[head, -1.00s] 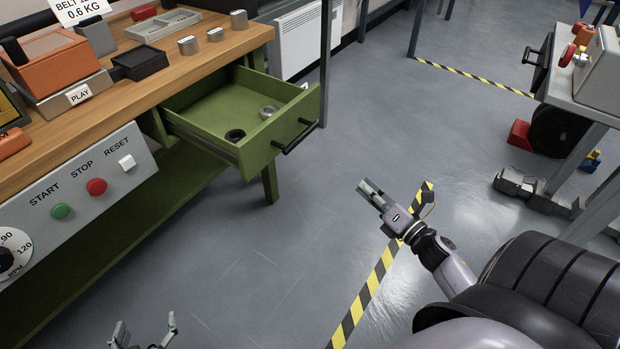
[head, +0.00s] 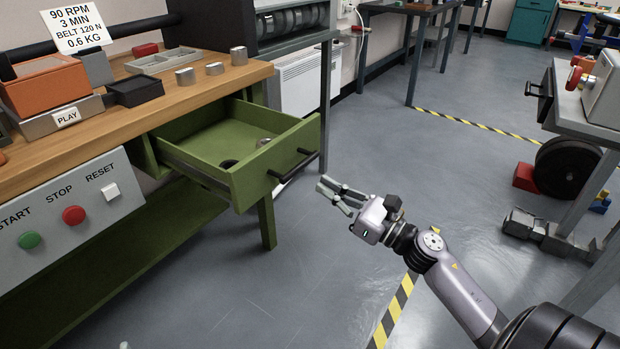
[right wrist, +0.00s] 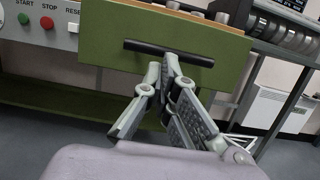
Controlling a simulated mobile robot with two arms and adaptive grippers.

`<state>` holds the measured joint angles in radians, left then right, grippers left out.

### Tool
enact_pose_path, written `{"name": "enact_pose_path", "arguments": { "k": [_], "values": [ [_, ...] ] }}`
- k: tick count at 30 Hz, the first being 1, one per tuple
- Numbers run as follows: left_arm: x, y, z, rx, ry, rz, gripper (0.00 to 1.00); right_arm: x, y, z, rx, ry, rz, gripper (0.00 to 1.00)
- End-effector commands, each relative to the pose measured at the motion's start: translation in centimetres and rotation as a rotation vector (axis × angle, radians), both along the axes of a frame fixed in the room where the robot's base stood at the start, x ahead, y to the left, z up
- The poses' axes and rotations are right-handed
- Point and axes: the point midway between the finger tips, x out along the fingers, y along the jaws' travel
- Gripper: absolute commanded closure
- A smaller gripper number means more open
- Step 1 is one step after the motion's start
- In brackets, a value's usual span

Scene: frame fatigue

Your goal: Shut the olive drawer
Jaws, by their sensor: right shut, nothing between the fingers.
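The olive drawer (head: 262,165) stands pulled out from under the wooden bench top. Two small ring-like parts lie in it, partly hidden by its front wall. Its front carries a black bar handle (head: 291,164), also seen in the right wrist view (right wrist: 168,52). My right gripper (head: 324,185) is shut and empty, just in front of and slightly below the handle. In the right wrist view its fingertips (right wrist: 170,62) point at the drawer front (right wrist: 110,35), by the handle; I cannot tell whether they touch. Only a tip of my left gripper (head: 125,345) shows at the bottom edge.
The bench top (head: 215,88) bears boxes, trays and metal cylinders. A panel with buttons (head: 75,210) is left of the drawer. A bench leg (head: 266,222) stands below the drawer. The floor in front is clear, with striped tape (head: 400,300). A grey bench (head: 585,115) is at right.

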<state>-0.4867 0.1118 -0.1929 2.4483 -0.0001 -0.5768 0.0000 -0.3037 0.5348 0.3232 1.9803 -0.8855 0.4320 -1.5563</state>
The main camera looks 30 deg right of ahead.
Motion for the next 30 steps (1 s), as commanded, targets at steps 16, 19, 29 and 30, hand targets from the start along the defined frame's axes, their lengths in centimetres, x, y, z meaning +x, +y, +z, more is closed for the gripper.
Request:
{"name": "enact_pose_path", "arguments": {
  "k": [16,19,29,30],
  "values": [
    [-0.1,0.1,-0.5,0.007,0.026,0.003,0.25,4.4,1.8,1.0,0.001,0.001,-0.001,1.0],
    [-0.1,0.2,-0.5,0.007,0.026,0.003,0.25,4.4,1.8,1.0,0.002,0.002,-0.001,1.0],
    [-0.1,0.1,-0.4,0.005,0.02,0.003,0.25,5.3,2.2,1.1,0.001,-0.001,-0.001,1.0],
    [-0.1,0.1,-0.4,0.005,0.017,0.003,0.25,5.7,2.4,1.1,0.001,-0.002,0.0,1.0]
  ]
}}
